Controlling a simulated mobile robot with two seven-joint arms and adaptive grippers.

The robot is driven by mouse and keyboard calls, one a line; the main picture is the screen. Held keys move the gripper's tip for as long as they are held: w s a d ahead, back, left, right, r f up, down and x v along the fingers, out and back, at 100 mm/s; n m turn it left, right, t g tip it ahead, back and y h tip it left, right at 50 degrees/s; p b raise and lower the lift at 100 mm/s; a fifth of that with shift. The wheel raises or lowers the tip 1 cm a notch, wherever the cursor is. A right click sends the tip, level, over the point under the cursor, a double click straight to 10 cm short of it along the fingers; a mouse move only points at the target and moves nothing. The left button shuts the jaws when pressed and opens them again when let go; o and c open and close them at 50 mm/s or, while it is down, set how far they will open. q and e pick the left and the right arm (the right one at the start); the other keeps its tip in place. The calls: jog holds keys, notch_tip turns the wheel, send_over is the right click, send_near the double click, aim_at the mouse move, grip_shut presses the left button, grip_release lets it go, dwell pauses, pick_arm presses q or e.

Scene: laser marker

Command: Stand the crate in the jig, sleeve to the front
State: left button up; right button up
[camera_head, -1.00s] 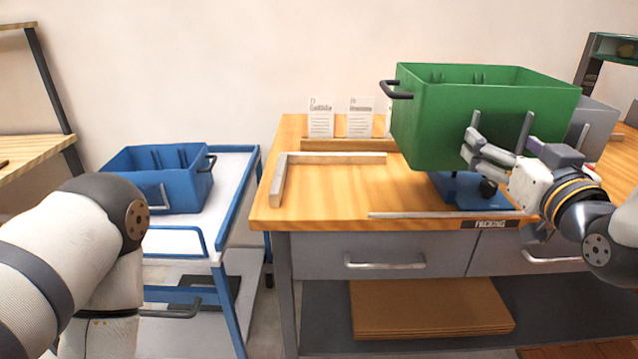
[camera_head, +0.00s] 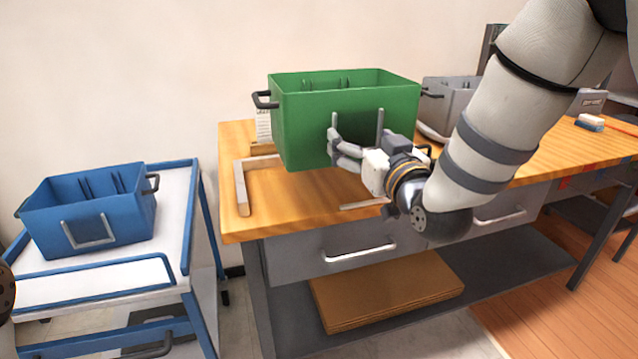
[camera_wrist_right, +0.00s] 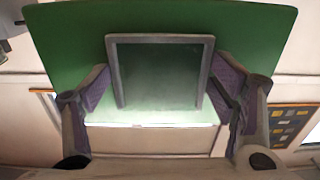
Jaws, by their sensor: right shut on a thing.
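A green open-topped crate (camera_head: 305,130) is held upright above the wooden bench. A grey frame-like sleeve is on its face towards me; the sleeve (camera_wrist_right: 160,42) shows clearly in the right wrist view. My right gripper (camera_head: 358,140) is shut on the crate at this sleeve, one finger at each side. The jig seems to be the pale L-shaped rail (camera_head: 242,190) on the bench's left part; the crate hides part of it. The crate's near bottom edge appears above the bench, beside and over the rail's right part. My left gripper is out of view.
A blue crate (camera_head: 100,205) stands on a white-topped blue cart (camera_head: 180,200) at the left. A grey crate (camera_head: 437,110) stands on the bench behind my right arm. A white card (camera_head: 263,125) is partly hidden behind the green crate. The bench top (camera_head: 235,145) is clear left of the rail.

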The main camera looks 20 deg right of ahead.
aim_at(328, 164)
jog(key=w+a+f, duration=0.1)
jog(key=f, duration=0.1)
jog(key=w+a+f+b, duration=0.1)
jog(key=a+f, duration=0.1)
jog(key=w+a+f, duration=0.1)
jog(key=a+f, duration=0.1)
jog(key=shift+w+f, duration=0.3)
jog(key=shift+w, duration=0.1)
notch_tip(328, 164, down, 4)
jog(key=shift+w+a+r+b, duration=0.15)
jog(key=shift+r+b, duration=0.1)
jog(key=shift+b, duration=0.2)
jog(key=shift+r, duration=0.2)
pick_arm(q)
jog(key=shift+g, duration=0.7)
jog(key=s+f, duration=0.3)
pick_arm(e)
jog(key=shift+f, duration=0.1)
jog(key=o, duration=1.6)
jog(key=shift+f, duration=0.2)
jog(key=shift+r, duration=0.1)
